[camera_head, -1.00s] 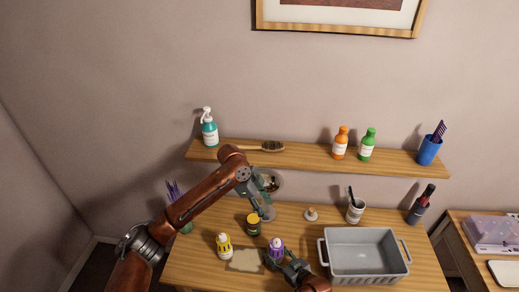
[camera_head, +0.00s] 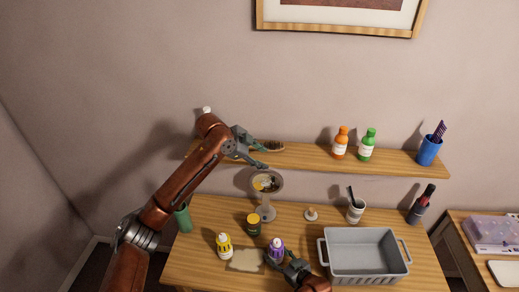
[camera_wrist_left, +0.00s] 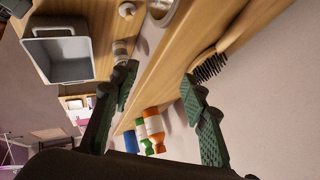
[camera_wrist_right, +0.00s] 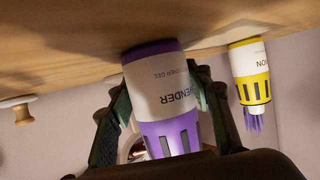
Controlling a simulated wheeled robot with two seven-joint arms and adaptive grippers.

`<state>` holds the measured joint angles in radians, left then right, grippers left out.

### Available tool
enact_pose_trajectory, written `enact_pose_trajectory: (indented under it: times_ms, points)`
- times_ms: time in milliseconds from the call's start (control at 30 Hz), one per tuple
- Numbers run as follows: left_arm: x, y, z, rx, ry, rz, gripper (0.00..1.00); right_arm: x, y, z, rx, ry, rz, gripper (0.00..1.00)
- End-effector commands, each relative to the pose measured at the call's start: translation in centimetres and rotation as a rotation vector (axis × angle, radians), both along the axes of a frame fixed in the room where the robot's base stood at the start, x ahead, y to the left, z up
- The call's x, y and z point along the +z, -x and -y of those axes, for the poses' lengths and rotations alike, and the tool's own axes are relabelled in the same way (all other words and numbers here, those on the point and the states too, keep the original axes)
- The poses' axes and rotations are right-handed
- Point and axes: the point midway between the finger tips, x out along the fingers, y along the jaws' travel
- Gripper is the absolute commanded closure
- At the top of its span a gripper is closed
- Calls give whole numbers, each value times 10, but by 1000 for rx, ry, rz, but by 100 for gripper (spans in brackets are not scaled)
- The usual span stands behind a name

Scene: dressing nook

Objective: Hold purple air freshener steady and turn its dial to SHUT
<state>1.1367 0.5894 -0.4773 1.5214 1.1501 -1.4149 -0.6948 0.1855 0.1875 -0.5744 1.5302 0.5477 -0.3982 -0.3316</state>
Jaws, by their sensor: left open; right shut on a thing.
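My left gripper (camera_head: 264,157) is open and empty, raised in front of the wall shelf near the hairbrush (camera_head: 272,146). In the left wrist view its fingers (camera_wrist_left: 160,95) are spread apart with nothing between them.
A yellow air freshener (camera_head: 224,248) and a dark jar with a yellow lid (camera_head: 254,224) stand left of the purple one. A round mirror (camera_head: 267,184) stands behind. A grey bin (camera_head: 362,278) is to the right. Bottles (camera_head: 340,148) stand on the shelf (camera_head: 310,157).

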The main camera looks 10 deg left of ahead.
Motion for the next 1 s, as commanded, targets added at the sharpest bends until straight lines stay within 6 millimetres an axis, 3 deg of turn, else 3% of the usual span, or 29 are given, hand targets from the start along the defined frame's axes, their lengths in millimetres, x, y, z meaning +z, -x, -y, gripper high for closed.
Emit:
enact_pose_trajectory:
  times_ms: [233, 667, 700, 1000]
  points:
    - [17, -12, -6, 29, 18, 50, 59, -1, 0, 0, 0, 1, -1, 83]
    - [19, -14, -6, 32, 19, 56, 59, -1, 0, 0, 0, 1, -1, 83]
    - [19, -14, -6, 32, 19, 56, 59, -1, 0, 0, 0, 1, -1, 52]
    - [19, -14, -6, 32, 19, 55, 59, 0, 0, 0, 0, 1, -1, 34]
